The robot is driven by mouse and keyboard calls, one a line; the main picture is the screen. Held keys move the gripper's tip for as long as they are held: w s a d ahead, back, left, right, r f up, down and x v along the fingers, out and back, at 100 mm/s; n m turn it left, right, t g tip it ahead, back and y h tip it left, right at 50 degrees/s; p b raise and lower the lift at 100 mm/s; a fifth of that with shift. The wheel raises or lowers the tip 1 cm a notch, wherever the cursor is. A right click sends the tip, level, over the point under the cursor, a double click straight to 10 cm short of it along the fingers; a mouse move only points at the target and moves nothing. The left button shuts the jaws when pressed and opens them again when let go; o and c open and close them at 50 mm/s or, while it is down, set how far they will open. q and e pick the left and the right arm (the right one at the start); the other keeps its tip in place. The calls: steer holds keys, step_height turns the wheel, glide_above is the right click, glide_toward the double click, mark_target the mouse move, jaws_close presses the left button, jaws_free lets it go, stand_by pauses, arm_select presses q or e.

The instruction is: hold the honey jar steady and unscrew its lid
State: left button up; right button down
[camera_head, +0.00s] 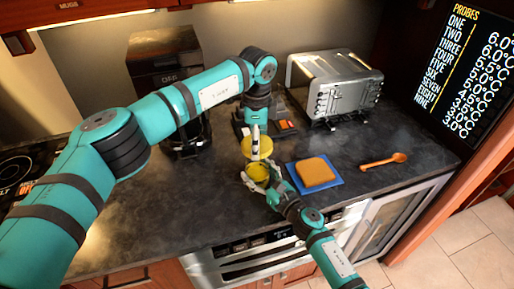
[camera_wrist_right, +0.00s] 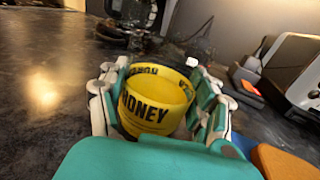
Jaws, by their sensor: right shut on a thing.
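The yellow honey jar (camera_head: 259,173) stands low over the counter between the fingers of my right gripper (camera_head: 260,181). In the right wrist view the jar (camera_wrist_right: 146,108) shows its black HONEY lettering and an open top, with the right gripper's fingers (camera_wrist_right: 158,103) on both sides of it. The yellow lid (camera_head: 262,148) is off the jar, above and behind it in the head view.
An orange sponge (camera_head: 315,172) lies on a blue mat (camera_head: 333,184) right of the jar. An orange spoon (camera_head: 384,161) lies further right. A silver toaster (camera_head: 334,84) and a coffee machine (camera_head: 165,60) stand behind. The dark counter (camera_head: 130,215) is clear at front left.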

steer(key=shift+c, duration=0.8)
jaws_free()
steer(key=shift+s, duration=0.1)
